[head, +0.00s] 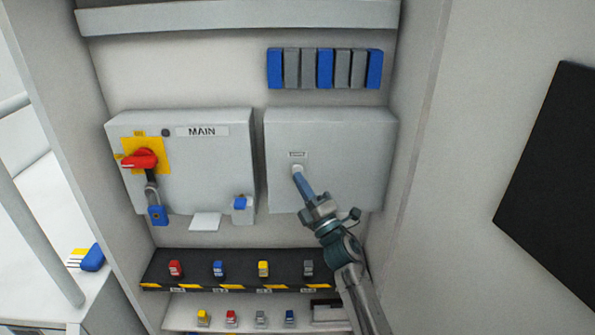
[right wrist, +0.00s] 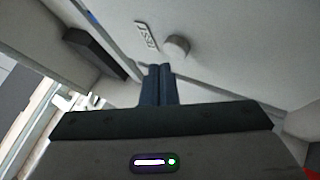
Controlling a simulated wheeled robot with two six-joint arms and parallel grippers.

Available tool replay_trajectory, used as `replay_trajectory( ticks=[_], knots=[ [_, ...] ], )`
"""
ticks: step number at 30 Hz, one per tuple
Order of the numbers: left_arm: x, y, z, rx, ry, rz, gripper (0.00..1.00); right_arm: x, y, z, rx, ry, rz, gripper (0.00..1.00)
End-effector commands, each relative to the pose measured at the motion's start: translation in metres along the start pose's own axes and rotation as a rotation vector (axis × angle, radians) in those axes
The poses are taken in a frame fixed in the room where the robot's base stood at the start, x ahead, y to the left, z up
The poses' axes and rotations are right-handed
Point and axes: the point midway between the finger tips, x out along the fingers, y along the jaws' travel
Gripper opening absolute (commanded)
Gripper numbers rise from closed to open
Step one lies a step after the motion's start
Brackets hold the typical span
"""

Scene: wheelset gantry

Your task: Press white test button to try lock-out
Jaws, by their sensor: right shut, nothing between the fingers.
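The white test button (head: 297,168) is on the front of the plain grey box (head: 350,150) to the right of the MAIN box. In the right wrist view the round button (right wrist: 177,46) stands out from the panel beside a small raised label (right wrist: 147,36). My right gripper (head: 299,179) is shut and empty, its blue fingers pointing at the button. In the right wrist view the fingertips (right wrist: 158,68) are very near the button, slightly below and left of it. I cannot tell whether they touch. My left gripper is not in view.
The MAIN box (head: 225,165) carries a red rotary handle (head: 141,159) on a yellow plate, with a blue padlock (head: 157,215) hanging below. A small box with a blue top (head: 241,207) sits at its lower right. Shelves with several coloured padlocks (head: 263,268) lie below.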

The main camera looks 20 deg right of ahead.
Motion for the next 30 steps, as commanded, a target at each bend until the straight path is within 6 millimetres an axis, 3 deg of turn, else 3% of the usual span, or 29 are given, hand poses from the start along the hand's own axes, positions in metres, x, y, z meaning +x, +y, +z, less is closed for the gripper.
replay_trajectory(
  ticks=[19,30],
  knots=[
    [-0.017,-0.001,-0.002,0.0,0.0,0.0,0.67,-0.033,0.025,-0.024,0.001,0.0,0.0,0.0],
    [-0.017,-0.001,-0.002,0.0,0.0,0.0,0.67,-0.035,0.025,-0.025,0.0,0.0,0.0,0.0]
  ],
)
